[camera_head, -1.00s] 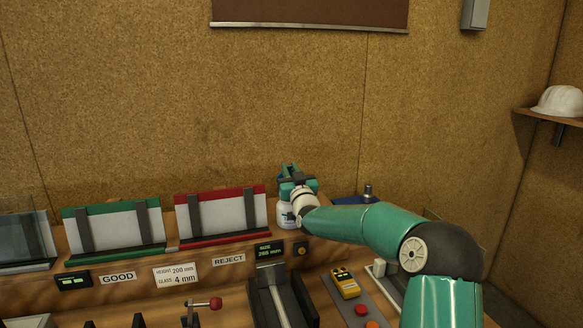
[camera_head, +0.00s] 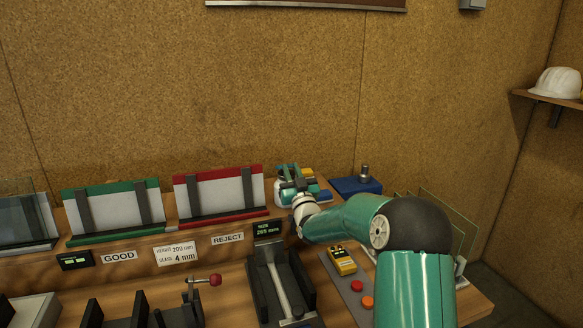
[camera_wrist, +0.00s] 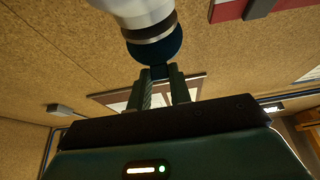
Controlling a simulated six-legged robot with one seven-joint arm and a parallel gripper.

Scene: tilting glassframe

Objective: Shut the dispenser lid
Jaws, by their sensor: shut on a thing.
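The dispenser (camera_head: 281,191) is a white bottle at the back of the bench, right of the red-topped reject rack; my gripper partly hides it in the head view. In the wrist view its white body (camera_wrist: 135,10) comes in from the top, with a brown band and a dark blue rounded lid (camera_wrist: 155,48). My gripper (camera_head: 290,178) is at the dispenser's top. In the wrist view the fingers (camera_wrist: 160,76) are close together on a small dark tab at the lid's edge. I cannot tell whether the lid is fully seated.
Yellow and blue blocks (camera_head: 311,184) lie just right of the dispenser. A blue box with a metal knob (camera_head: 357,186) and upright glass panes (camera_head: 450,215) stand further right. The reject rack (camera_head: 221,200) is close on the left. A yellow device (camera_head: 342,261) lies below my arm.

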